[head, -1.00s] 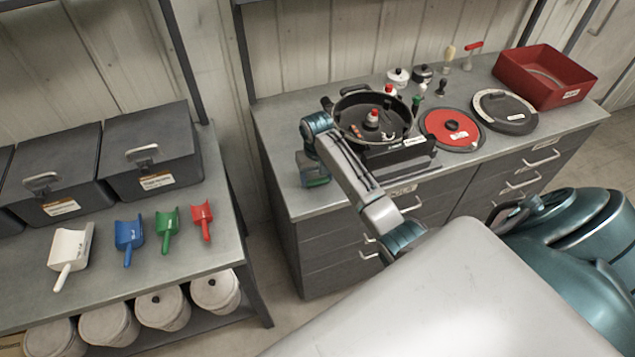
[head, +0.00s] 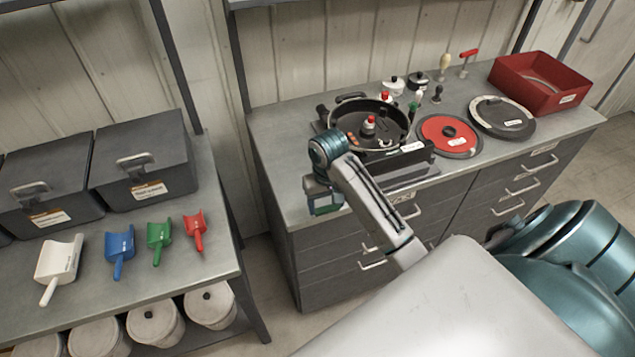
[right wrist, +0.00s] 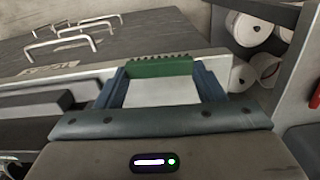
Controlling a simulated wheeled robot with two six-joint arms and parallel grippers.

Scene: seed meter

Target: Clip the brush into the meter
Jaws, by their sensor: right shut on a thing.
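The seed meter (head: 398,103) is a black round housing with an open top, standing on the counter. Inside it are a red-and-white knob (head: 369,124) and small orange parts. My right gripper (head: 322,200) hangs beside the meter, to its lower left, near the counter's front edge. In the right wrist view its blue fingers are shut on a green strip with a dark toothed edge, the brush (right wrist: 160,68). The brush spans the fingertips and is apart from the meter. The brush shows only small in the head view (head: 324,209). My left gripper is not in view.
A red disc (head: 433,133) and a dark disc (head: 502,117) lie right of the meter, with a red bin (head: 540,82) behind. Small knobs and tools stand at the back. A shelf at left holds scoops (head: 120,250) and grey boxes (head: 150,165). The counter's left part is clear.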

